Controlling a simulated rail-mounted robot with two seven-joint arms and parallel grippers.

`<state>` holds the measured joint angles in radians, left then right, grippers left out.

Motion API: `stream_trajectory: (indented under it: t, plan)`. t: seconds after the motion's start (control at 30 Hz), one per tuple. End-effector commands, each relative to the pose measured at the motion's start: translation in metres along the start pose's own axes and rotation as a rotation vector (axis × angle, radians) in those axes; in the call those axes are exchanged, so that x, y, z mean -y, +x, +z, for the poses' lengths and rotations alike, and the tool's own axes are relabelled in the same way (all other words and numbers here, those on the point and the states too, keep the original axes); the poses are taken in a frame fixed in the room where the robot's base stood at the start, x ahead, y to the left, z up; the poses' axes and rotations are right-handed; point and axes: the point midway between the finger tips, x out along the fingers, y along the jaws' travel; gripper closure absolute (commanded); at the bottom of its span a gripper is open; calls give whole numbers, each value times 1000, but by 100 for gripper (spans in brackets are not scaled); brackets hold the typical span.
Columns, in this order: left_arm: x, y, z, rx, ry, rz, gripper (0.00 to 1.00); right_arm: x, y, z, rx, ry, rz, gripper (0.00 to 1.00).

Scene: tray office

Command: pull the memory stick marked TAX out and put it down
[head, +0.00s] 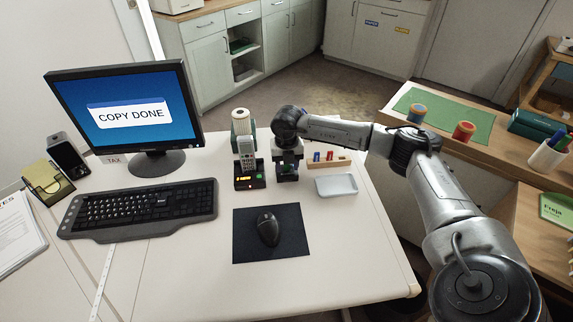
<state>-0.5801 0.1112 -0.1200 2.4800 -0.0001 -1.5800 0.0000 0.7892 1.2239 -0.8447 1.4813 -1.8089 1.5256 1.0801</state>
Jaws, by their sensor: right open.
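My right gripper (287,172) points down at the desk, open, over a small dark device with a green light (285,178). The gripper hides most of this device, and I cannot make out a stick marked TAX there. A wooden holder (340,163) to the right holds a blue and a red stick; their markings are too small to read. A grey tray (336,185) lies in front of the holder. My left gripper is not in view.
A cordless phone in its dark base (249,183) stands just left of the gripper, with a green-and-white cylinder (240,121) behind. A mouse (268,229) on a dark mat (290,250) and a keyboard (140,208) lie in front. The desk's front right is clear.

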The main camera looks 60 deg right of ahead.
Motion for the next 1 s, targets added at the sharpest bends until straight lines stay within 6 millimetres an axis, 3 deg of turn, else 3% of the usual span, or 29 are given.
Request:
stream_trajectory:
  t: [0.37, 0.83, 1.0]
  plan:
    - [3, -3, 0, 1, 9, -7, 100, 0, 0, 0, 0, 0, 0, 53]
    - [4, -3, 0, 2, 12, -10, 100, 0, 0, 0, 0, 0, 0, 98]
    - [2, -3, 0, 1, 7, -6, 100, 0, 0, 0, 0, 0, 0, 100]
